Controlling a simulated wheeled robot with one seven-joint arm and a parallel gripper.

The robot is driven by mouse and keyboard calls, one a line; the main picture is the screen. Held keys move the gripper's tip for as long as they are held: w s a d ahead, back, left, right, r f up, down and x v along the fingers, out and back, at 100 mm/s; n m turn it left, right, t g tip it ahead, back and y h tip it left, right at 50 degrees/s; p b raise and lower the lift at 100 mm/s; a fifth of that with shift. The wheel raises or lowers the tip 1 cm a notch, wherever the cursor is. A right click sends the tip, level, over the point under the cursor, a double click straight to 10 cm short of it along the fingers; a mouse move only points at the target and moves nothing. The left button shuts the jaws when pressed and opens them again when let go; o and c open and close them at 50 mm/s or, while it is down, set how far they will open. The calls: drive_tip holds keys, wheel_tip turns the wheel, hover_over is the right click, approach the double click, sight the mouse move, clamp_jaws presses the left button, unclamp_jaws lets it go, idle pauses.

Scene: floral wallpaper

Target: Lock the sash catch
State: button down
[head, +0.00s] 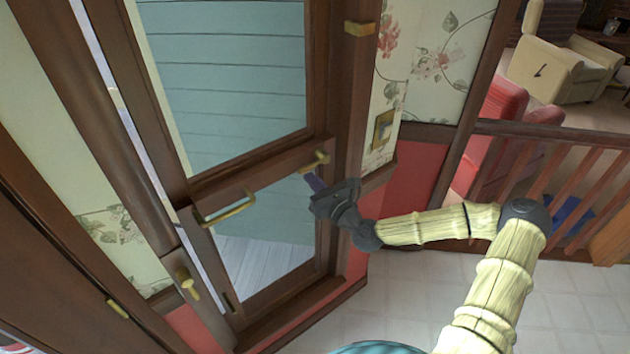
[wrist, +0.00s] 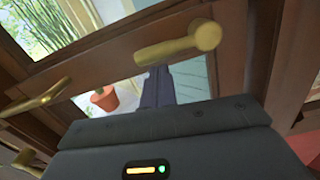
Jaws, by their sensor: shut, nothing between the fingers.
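The sash catch appears to be the short brass lever (head: 315,161) on the right part of the brown middle rail. It lies roughly along the rail. In the wrist view the brass lever (wrist: 180,45) is large and close, with its round pivot end at the right. My gripper (head: 312,181) is shut and empty, with its fingertips just below the lever. In the wrist view the dark fingers (wrist: 163,86) point up at the lever's underside. I cannot tell whether they touch it.
A brass pull handle (head: 226,209) is on the same rail, to the left. A brass fitting (head: 187,283) is on the left frame. A brass plate (head: 383,129) is on the wallpapered wall at right. A wooden railing (head: 560,150) stands farther right. Pale tiled floor is open below.

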drive_tip(key=shift+r+m, duration=0.3)
drive_tip(key=shift+r, duration=0.2)
wheel_tip(320, 180, down, 5)
drive_tip(key=d+b, duration=0.1)
drive_tip(key=b, duration=0.3)
drive_tip(key=b+v, duration=0.2)
drive_tip(key=v, duration=0.8)
drive_tip(key=shift+s+a, duration=0.3)
drive_tip(key=shift+s, duration=0.05)
